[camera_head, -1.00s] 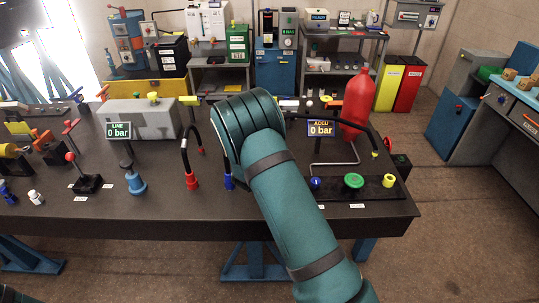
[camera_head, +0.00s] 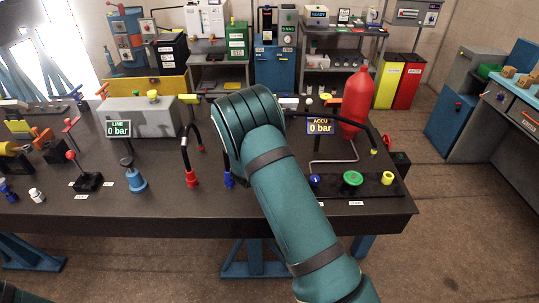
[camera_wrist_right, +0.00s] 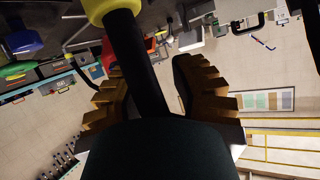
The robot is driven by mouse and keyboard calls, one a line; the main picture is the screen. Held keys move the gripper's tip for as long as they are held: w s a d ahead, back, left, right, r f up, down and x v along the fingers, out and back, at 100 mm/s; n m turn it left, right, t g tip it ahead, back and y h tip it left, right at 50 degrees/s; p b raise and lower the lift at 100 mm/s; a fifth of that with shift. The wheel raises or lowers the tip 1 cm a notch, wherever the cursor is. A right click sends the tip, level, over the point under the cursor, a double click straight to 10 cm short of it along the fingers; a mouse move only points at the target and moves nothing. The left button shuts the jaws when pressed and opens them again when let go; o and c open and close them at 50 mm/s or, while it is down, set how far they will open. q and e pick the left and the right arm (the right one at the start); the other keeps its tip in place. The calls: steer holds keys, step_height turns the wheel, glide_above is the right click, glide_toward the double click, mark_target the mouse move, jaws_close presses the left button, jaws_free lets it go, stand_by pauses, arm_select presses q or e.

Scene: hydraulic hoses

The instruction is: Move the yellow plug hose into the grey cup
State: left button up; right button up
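In the right wrist view, a black hose (camera_wrist_right: 137,60) with a thick yellow plug (camera_wrist_right: 110,8) runs between the two ridged brown fingers of my right gripper (camera_wrist_right: 153,95). The fingers are apart, with a narrow gap showing between the hose and the right-hand finger. In the head view my teal right arm covers this gripper and the plug. A black hose there arches right to a small yellow end (camera_head: 374,152); I cannot tell whether it is the same hose. I cannot make out a grey cup for certain. My left gripper is out of view.
Hoses with a red plug (camera_head: 191,178) and a blue plug (camera_head: 228,180) hang left of my arm. A red cylinder (camera_head: 356,100), green button (camera_head: 353,178), yellow cup (camera_head: 388,178), blue cup (camera_head: 137,181) and grey block (camera_head: 140,118) stand on the dark table (camera_head: 290,220).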

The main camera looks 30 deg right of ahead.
steer(key=shift+s+f, duration=0.1)
steer(key=shift+f, duration=0.05)
steer(key=v, duration=1.2)
stand_by(0.3)
